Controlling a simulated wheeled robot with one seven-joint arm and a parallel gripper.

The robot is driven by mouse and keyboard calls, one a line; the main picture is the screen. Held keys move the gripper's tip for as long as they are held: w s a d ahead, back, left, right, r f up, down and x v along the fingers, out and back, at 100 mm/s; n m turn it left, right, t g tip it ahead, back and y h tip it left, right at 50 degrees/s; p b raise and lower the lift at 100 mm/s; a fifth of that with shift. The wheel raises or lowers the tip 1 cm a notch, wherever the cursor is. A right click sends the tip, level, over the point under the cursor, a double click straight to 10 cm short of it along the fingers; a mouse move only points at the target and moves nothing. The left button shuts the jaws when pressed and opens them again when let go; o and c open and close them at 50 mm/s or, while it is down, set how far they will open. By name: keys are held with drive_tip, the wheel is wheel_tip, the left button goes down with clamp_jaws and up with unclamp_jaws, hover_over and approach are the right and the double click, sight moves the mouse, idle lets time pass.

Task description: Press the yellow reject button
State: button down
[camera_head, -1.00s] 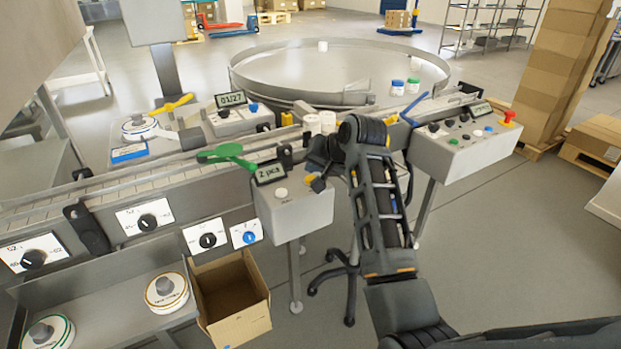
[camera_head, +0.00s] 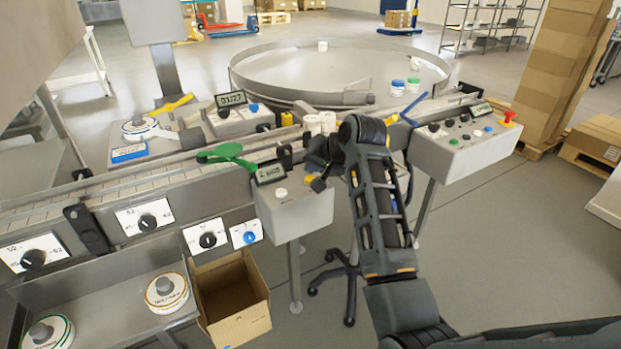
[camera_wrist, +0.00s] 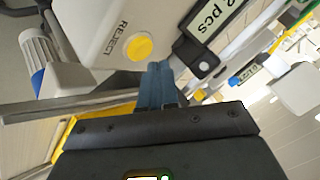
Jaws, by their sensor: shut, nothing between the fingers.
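The yellow reject button (camera_wrist: 139,46) is round and sits on a pale control box (camera_wrist: 85,28) beside the word REJECT in the wrist view. A small display (camera_wrist: 210,20) on the same box reads pcs. My gripper (camera_wrist: 157,72) is shut and empty, its blue-grey fingertips just below and right of the button in that view; I see no clear contact. In the head view my gripper (camera_head: 318,184) is at the right side of the control box (camera_head: 298,217). A small yellow patch shows next to it there, partly covered; I cannot tell whether it is the button.
A white button (camera_head: 281,192) sits on the same box. Another control box (camera_head: 455,150) stands to the right. An open carton (camera_head: 235,325) is below left.

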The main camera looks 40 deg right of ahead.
drive_tip(key=shift+f, duration=0.15)
drive_tip(key=shift+f, duration=0.3)
drive_tip(key=shift+f, duration=0.55)
idle(1.2)
drive_tip(key=shift+r, duration=0.1)
drive_tip(key=shift+r+p, duration=0.9)
drive_tip(key=shift+p, duration=0.05)
wheel_tip(320, 180, up, 5)
drive_tip(key=p, duration=0.5)
idle(0.6)
